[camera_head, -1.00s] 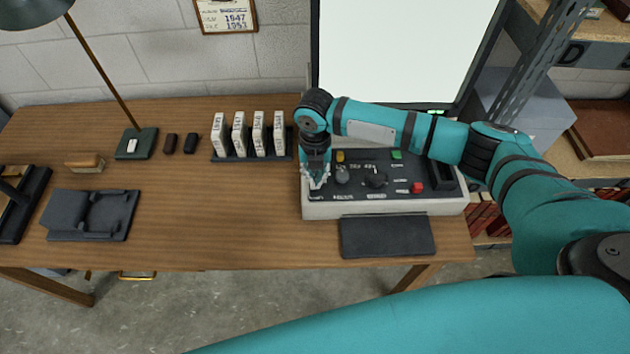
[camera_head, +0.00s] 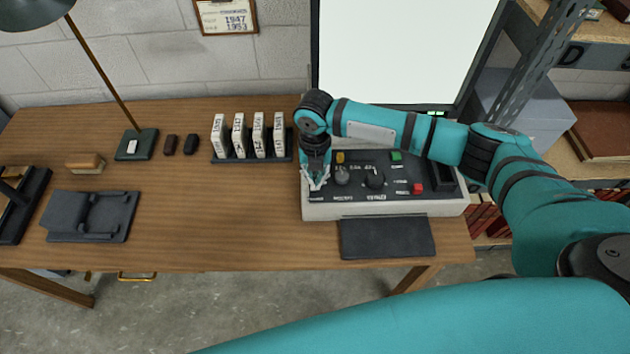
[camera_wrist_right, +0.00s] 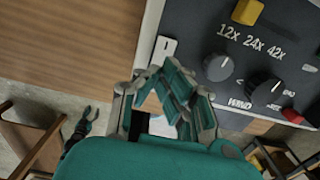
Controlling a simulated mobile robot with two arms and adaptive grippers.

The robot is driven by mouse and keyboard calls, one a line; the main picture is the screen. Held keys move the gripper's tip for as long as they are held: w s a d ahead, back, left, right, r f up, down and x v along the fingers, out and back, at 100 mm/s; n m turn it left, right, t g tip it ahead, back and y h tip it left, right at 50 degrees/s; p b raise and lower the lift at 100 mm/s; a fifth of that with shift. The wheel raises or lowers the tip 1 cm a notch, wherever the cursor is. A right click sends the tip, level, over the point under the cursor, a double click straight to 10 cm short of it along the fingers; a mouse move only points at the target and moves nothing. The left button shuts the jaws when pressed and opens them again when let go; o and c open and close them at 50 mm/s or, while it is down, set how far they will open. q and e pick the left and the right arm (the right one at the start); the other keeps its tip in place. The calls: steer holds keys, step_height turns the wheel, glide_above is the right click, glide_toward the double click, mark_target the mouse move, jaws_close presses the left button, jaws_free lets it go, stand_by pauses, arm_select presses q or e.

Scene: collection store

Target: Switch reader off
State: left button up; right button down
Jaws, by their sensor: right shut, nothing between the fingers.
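The reader's control box (camera_head: 370,208) stands at the right of the desk, with a dark sloped panel. On it are a yellow button (camera_head: 340,157), a green button (camera_head: 396,155), a red button (camera_head: 417,188) and two dark knobs (camera_head: 375,179). My right gripper (camera_head: 317,184) is shut and empty over the panel's left end. In the right wrist view the gripper (camera_wrist_right: 168,75) has its fingertips close to a pale switch plate (camera_wrist_right: 163,50) at the panel's left edge; I cannot tell whether they touch. The reader's screen (camera_head: 405,50) is lit white. My left gripper is not in view.
A dark pad (camera_head: 387,238) lies in front of the box. Several white boxes stand in a rack (camera_head: 252,157) to its left. A lamp, a brush (camera_head: 85,162) and a dark cradle (camera_head: 92,216) are further left. The desk middle is clear.

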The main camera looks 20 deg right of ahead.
steer(key=shift+f+b, duration=0.75)
steer(key=shift+f, duration=0.55)
stand_by(0.6)
steer(key=shift+s+r, duration=0.1)
steer(key=shift+r+p, duration=0.9)
steer(key=shift+p, duration=0.2)
step_height(320, 180, up, 5)
steer(key=p, duration=0.5)
